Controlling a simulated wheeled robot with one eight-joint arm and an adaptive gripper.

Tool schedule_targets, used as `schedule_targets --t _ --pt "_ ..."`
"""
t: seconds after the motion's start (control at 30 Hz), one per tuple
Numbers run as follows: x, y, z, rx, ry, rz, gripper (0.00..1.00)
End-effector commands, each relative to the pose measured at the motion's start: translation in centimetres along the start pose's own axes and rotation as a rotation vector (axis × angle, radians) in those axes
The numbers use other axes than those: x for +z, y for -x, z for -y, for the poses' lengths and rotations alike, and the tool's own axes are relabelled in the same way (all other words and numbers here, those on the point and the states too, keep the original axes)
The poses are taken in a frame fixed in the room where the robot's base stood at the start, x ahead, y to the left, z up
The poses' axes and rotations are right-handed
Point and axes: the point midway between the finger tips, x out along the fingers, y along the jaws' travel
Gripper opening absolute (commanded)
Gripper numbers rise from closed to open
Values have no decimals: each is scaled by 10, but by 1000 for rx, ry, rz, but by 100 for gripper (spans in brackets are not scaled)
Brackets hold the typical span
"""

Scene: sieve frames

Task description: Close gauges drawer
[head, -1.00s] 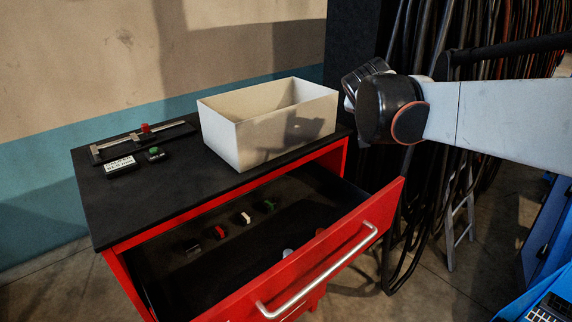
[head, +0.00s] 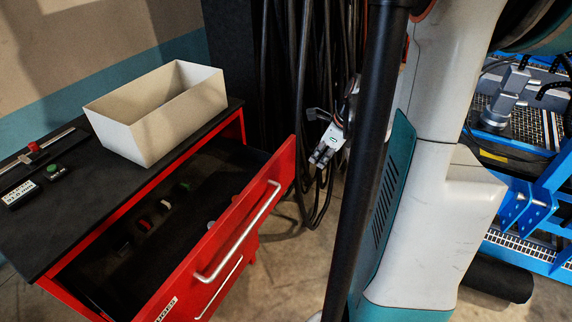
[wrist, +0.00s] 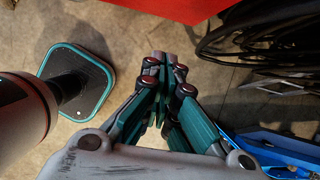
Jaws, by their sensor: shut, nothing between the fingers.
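The gauges drawer (head: 228,232) is the top drawer of a red cabinet and stands pulled well out. It has a silver bar handle (head: 240,233) on its red front. Several small items lie inside it, among them a red one (head: 145,224) and a green one. My gripper (head: 322,155) is to the right of the drawer front, apart from it, pointing down and left. It is shut and empty. In the wrist view my gripper (wrist: 160,62) shows with its fingertips together over the floor, and a red edge (wrist: 175,8), probably of the cabinet or drawer, is at the top.
A white open box (head: 155,118) stands on the black cabinet top (head: 75,215), with a caliper (head: 40,155) and small blocks at left. Black cables (head: 305,90) hang behind my gripper. A blue rack (head: 535,200) is at far right.

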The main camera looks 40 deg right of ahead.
Motion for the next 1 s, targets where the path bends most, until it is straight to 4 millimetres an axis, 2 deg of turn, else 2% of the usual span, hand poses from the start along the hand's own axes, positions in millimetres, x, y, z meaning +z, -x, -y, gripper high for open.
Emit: schedule_targets --t 0.13,0.27,0.7,0.8,1.0 --pt "-4 -4 -3 19 -44 19 0" --pt "-4 -20 -4 20 -42 19 0" --pt "-2 -105 -5 18 -38 17 0" --pt "15 -108 -5 18 -36 17 0" --pt "32 -113 -4 18 -38 17 0"
